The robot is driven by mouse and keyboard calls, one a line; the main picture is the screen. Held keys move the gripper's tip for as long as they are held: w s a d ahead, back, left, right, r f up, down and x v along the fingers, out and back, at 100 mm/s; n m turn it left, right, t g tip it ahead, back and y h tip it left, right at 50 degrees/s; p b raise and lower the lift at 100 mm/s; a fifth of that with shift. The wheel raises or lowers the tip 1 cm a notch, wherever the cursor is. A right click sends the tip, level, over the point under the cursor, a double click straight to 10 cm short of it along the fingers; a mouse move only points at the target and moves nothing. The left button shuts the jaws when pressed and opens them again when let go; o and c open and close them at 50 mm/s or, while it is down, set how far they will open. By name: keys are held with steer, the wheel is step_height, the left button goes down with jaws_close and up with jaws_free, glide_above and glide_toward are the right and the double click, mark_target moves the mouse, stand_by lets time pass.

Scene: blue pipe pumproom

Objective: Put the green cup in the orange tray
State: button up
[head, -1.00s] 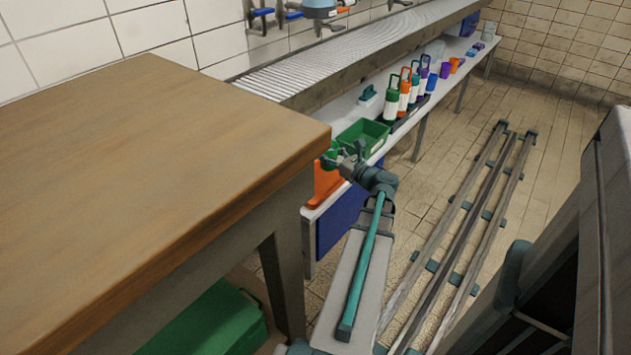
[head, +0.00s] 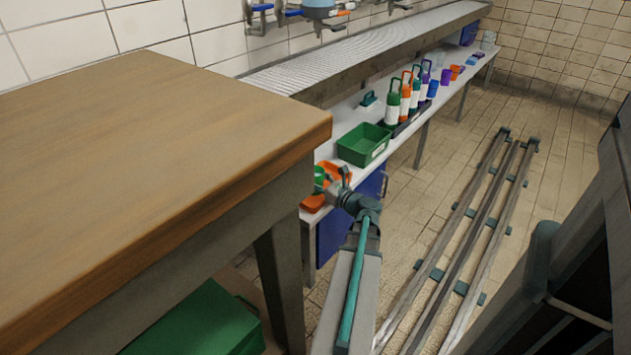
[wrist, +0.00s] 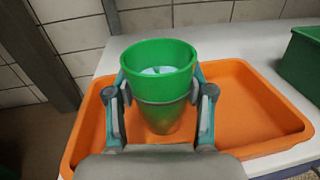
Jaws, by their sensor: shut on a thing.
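The green cup (wrist: 158,68) is upright between the fingers of my gripper (wrist: 160,95) in the wrist view. My gripper is shut on it, with a finger on each side. The orange tray (wrist: 255,103) lies behind and around the cup in that view; the cup appears over it. I cannot tell whether the cup's base touches the tray floor. In the head view the cup (head: 319,178) is at the near end of the white shelf, by the orange tray (head: 312,206), with my gripper (head: 332,180) at it. The wooden table partly hides the tray.
A green tray (head: 362,147) stands on the shelf just beyond the orange tray. Several bottles (head: 405,95) with handles stand farther along. The wooden table (head: 150,160) fills the left, its corner close to my gripper. Floor rails (head: 470,235) run at right.

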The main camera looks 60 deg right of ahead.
steer(key=o, duration=1.3)
steer(key=shift+f, duration=0.1)
steer(key=shift+o, duration=0.2)
steer(key=shift+s+r, duration=0.2)
steer(key=s+a+p, duration=0.2)
steer(key=s+p, duration=0.1)
steer(key=s, duration=0.8)
steer(key=shift+s+a+p, duration=0.2)
steer(key=shift+p, duration=0.1)
